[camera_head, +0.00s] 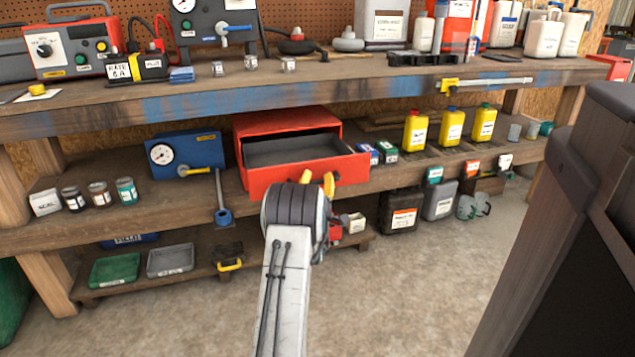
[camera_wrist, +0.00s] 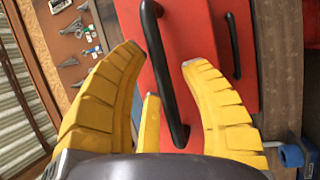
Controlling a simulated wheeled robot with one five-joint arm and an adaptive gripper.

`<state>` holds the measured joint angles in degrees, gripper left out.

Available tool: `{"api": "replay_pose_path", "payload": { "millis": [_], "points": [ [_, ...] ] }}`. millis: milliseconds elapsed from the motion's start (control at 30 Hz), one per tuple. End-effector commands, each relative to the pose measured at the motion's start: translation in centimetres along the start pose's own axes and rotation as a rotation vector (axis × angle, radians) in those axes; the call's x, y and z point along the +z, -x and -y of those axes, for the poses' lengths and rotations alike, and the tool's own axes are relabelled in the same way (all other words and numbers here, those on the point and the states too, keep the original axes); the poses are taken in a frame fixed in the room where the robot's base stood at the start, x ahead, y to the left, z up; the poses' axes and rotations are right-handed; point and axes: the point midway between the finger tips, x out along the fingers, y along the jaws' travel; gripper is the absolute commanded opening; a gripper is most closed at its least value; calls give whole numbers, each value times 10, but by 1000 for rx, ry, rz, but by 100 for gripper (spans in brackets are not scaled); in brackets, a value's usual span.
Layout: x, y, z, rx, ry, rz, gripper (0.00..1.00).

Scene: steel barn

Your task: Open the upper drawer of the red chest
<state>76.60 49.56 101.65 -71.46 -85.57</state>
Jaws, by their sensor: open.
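The red chest (camera_head: 285,122) stands on the middle shelf of the workbench. Its upper drawer (camera_head: 345,168) is pulled well out, and its empty-looking grey inside shows in the head view. My gripper (camera_head: 317,181) is at the drawer front, seen from behind. In the wrist view my gripper (camera_wrist: 163,55) has its yellow fingers spread apart. The upper drawer's black handle (camera_wrist: 162,70) lies between the fingers as seen there, with no clear grip on it. A second black handle (camera_wrist: 233,45), on the lower drawer, is to the right. In the head view my wrist hides the handles.
The worktop (camera_head: 370,85) overhangs the chest. The concrete floor (camera_head: 410,285) in front is clear.

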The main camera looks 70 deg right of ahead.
Motion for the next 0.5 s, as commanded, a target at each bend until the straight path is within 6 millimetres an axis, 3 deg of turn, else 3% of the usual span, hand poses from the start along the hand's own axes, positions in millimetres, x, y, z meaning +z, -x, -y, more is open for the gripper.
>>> {"api": "replay_pose_path", "payload": {
  "millis": [500],
  "points": [
    [1, 9, 0, 0, 1, 1, 47]
  ]
}}
